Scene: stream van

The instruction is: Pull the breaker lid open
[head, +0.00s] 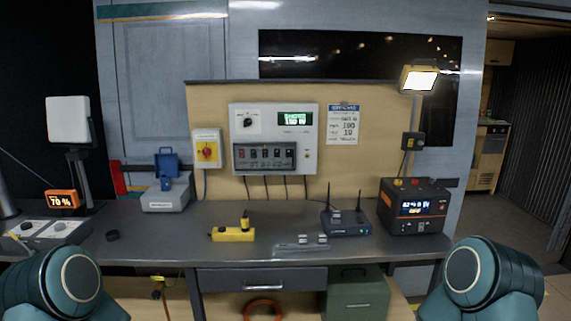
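A white breaker panel (307,125) is mounted on the wooden backboard above the workbench. On its lower half is a dark-framed breaker lid (264,171), with several switches showing red marks behind or within it. The lid looks shut and flat against the panel, though it is too small to be sure. A dial sits at the panel's upper left and a green-lit display at its upper right. Only my rounded arm links show at the bottom left and right corners. Both grippers are out of view.
The grey workbench (275,217) below the panel holds a yellow tool (233,234), a router (346,223), a black power station (415,208) and a grey box with a blue top (168,196). A yellow-and-red switch (207,150) is left of the panel. The air before the panel is clear.

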